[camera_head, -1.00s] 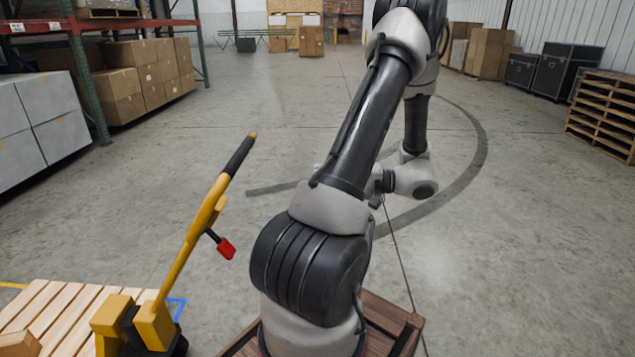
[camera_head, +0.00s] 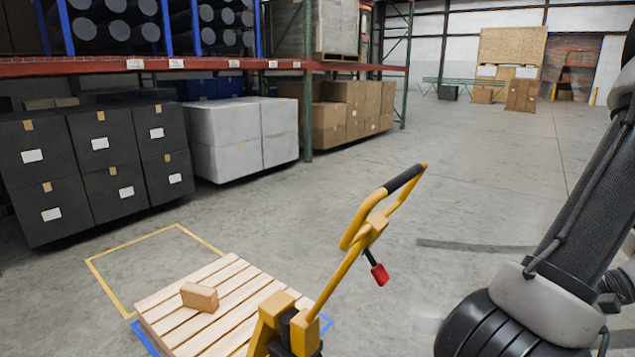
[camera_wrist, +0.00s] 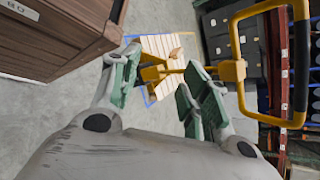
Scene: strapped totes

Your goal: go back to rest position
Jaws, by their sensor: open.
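My gripper (camera_wrist: 160,88) shows in the wrist view with its two green-grey fingers apart and nothing between them. In the head view my arm fills the right edge, and the gripper itself is out of that frame. Beyond the fingers, the wrist view looks down on a wooden pallet (camera_wrist: 158,45) with a small box (camera_wrist: 176,53) on it. The same pallet (camera_head: 185,325) lies on the floor in the head view, with the small cardboard box (camera_head: 200,297) near its far left part.
A yellow pallet jack (camera_head: 352,255) stands at the pallet; its handle (camera_wrist: 268,10) is close to my gripper in the wrist view. A brown wooden crate (camera_wrist: 65,35) is at upper left there. Racks with dark totes (camera_head: 105,160) and white boxes (camera_head: 240,135) stand behind. Open floor lies beyond the jack.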

